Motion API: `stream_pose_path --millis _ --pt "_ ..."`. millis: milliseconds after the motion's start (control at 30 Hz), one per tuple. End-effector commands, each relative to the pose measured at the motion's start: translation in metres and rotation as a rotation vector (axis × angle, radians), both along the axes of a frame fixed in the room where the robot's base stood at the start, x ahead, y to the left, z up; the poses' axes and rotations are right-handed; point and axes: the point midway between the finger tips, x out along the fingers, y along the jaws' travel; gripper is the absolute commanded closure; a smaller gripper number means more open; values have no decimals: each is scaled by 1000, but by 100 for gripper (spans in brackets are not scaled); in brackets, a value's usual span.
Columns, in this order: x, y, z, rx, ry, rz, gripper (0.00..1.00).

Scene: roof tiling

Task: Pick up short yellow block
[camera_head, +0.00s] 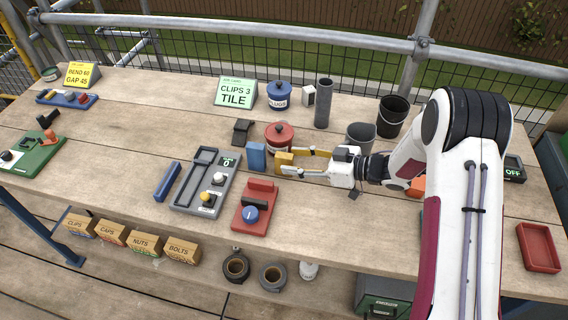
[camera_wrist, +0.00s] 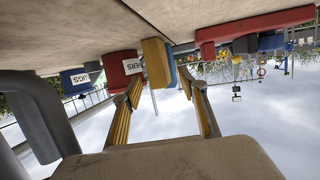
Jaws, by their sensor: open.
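The short yellow block (camera_head: 284,159) stands on the wooden table, right of a taller blue block (camera_head: 256,157). In the wrist view, which is upside down, the yellow block (camera_wrist: 155,62) is straight ahead, with a little blue showing behind it. My gripper (camera_head: 291,163) reaches in from the right, low over the table, with its fingertips at the yellow block. In the wrist view my gripper (camera_wrist: 162,85) is open, its fingers spread to either side of the block, which sits nearer the left finger. I cannot tell whether the block is fully between the tips.
A red lidded pot (camera_head: 280,136) stands close behind the yellow block. A red fixture with a blue knob (camera_head: 255,205) lies in front. A grey panel (camera_head: 206,181) is to the left. A grey tube (camera_head: 323,103) and a grey cup (camera_head: 360,135) stand behind my gripper.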

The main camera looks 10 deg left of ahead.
Motion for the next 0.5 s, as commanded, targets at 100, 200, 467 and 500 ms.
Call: stream_pose_path --millis 100,200,467,500 --pt "2 13 -5 -1 0 2 58" --pt "3 19 -6 -1 -1 0 58" --pt "4 22 -7 -1 -1 0 58" --pt "4 22 -7 -1 -1 0 58"
